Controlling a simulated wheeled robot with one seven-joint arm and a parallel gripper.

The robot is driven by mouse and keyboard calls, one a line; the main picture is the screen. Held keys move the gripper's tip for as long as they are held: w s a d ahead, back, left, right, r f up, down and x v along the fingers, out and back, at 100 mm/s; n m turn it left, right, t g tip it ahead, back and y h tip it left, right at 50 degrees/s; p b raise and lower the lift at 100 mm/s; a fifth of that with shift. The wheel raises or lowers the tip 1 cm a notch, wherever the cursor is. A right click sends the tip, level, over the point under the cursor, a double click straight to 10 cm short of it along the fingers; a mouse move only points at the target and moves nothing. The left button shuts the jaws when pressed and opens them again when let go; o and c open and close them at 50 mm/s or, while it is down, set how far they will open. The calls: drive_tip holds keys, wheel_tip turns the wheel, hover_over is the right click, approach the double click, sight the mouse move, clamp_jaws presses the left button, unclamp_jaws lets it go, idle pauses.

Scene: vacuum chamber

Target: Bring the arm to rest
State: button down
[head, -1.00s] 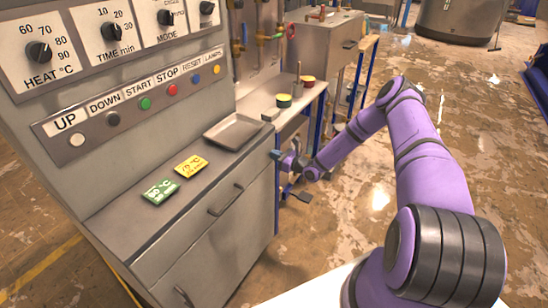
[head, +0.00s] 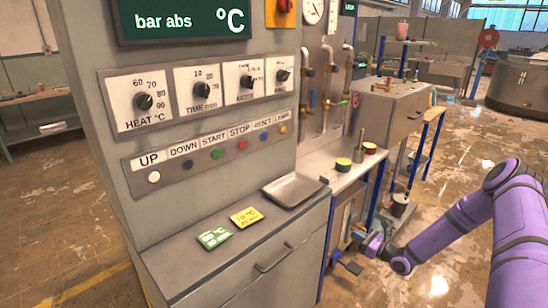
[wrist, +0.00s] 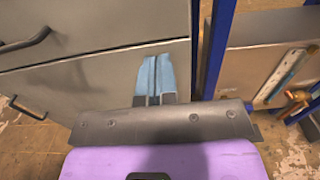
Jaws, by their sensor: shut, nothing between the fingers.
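My purple arm (head: 450,235) reaches from the right edge of the head view down to beside the grey cabinet (head: 230,280). My gripper (head: 358,236) is small there, low beside the cabinet's right edge. In the wrist view my gripper (wrist: 155,78) shows its two light blue fingers side by side and touching, with nothing between them. The fingers are in front of the grey cabinet face. I cannot tell the exact gap to it.
A metal tray (head: 293,190), a yellow card (head: 246,217) and a green card (head: 214,236) lie on the cabinet's ledge. A bench with blue legs (head: 325,240) stands close behind the gripper. Open wet-looking floor (head: 450,150) lies to the right.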

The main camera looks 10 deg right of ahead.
drive_tip(key=s+a+r+n+g, duration=0.3)
drive_tip(key=a+r+n+g, duration=0.25)
drive_tip(key=r, duration=0.55)
drive_tip(key=s+a+r+n+g, duration=0.4)
drive_tip(key=r+n, duration=0.3)
drive_tip(key=r, duration=0.4)
drive_tip(key=s+a+r+n+g, duration=0.4)
drive_tip(key=r+n, duration=0.3)
drive_tip(key=r, duration=0.5)
drive_tip(key=s+a+r+n+h, duration=0.3)
drive_tip(key=s+r+n+h, duration=0.25)
drive_tip(key=s+r, duration=0.65)
drive_tip(key=s+d+r+n+t+h, duration=0.1)
drive_tip(key=s+r+n+t+h, duration=0.1)
drive_tip(key=s, duration=0.5)
drive_tip(key=s+d+r+n+t+h, duration=0.1)
drive_tip(key=s+r+n+t+h, duration=0.1)
drive_tip(key=s, duration=0.6)
drive_tip(key=shift+s+d+r+h, duration=0.2)
drive_tip(key=shift+r+h, duration=0.25)
drive_tip(key=shift+r, duration=0.8)
